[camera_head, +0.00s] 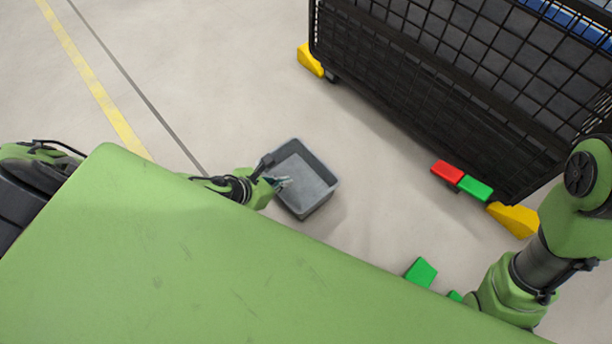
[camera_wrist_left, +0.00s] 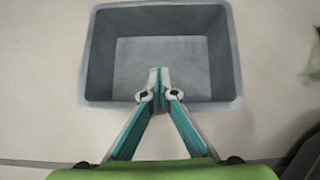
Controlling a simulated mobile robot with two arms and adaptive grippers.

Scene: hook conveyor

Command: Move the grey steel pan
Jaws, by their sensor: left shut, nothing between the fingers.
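The grey steel pan (camera_head: 318,163) is an open rectangular tray, and it appears to be on the floor in front of my green body. It fills the upper middle of the left wrist view (camera_wrist_left: 234,60) and looks empty. My left gripper (camera_head: 284,182) is over the pan's near left side, with its fingertips above the pan's inside. In the left wrist view the left gripper's fingers (camera_wrist_left: 158,75) are shut together with nothing between them. Whether they touch the pan I cannot tell. My right arm shows at the right, but its gripper is out of view.
A black wire cage cart (camera_head: 420,80) stands at the upper right, with yellow wedges (camera_head: 310,60) at its corners. Red (camera_head: 447,171) and green (camera_head: 475,188) blocks sit at its base. Another green block (camera_head: 421,272) is nearer me. The floor left of the pan is clear.

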